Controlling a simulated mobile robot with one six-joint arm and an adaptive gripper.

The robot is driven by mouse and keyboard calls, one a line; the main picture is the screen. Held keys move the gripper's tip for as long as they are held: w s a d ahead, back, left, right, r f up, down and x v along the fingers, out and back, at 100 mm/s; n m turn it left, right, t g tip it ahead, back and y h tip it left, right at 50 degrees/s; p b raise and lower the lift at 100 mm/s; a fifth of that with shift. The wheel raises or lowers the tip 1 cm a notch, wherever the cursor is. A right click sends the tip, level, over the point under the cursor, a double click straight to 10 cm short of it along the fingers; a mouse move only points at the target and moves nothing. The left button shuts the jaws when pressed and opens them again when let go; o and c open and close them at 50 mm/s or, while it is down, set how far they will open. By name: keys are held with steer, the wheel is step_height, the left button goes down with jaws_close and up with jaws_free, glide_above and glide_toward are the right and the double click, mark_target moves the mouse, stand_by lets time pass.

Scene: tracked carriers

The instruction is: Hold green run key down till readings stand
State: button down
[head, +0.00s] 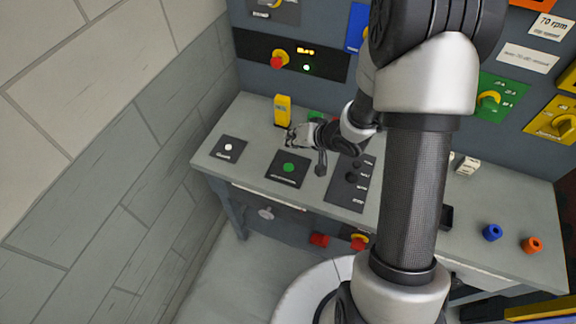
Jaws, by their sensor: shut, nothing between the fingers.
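The green round key (289,168) sits on a dark square plate (280,182) near the front left of the grey bench; the plate's lettering is too small to read. My gripper (290,139) is shut and empty. In the picture it shows just above and behind the green key, near the foot of the yellow block. It does not appear to touch the key; its exact height above the bench is hard to tell. A dark panel (325,62) on the back wall carries a small lit yellow readout (305,51), too small to read, and a lit white lamp (306,67).
A white round key (228,147) on its own plate is to the left. A yellow block (283,110) stands behind my gripper. A dark panel with black knobs (353,178) lies to the right. Blue (492,232) and orange (532,245) knobs sit far right.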

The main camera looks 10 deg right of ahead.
steer(key=shift+f, duration=0.15)
steer(key=b, duration=0.8)
glide_above(291, 165)
step_height(291, 165, down, 7)
steer(key=shift+s, duration=0.15)
steer(key=shift+f+b, duration=0.6)
steer(key=shift+f, duration=0.15)
steer(key=shift+f, duration=0.4)
steer(key=shift+f, duration=0.55)
stand_by(1.6)
steer(key=shift+r, duration=0.1)
stand_by(2.5)
steer(key=shift+r+p, duration=0.9)
steer(key=shift+p, duration=0.1)
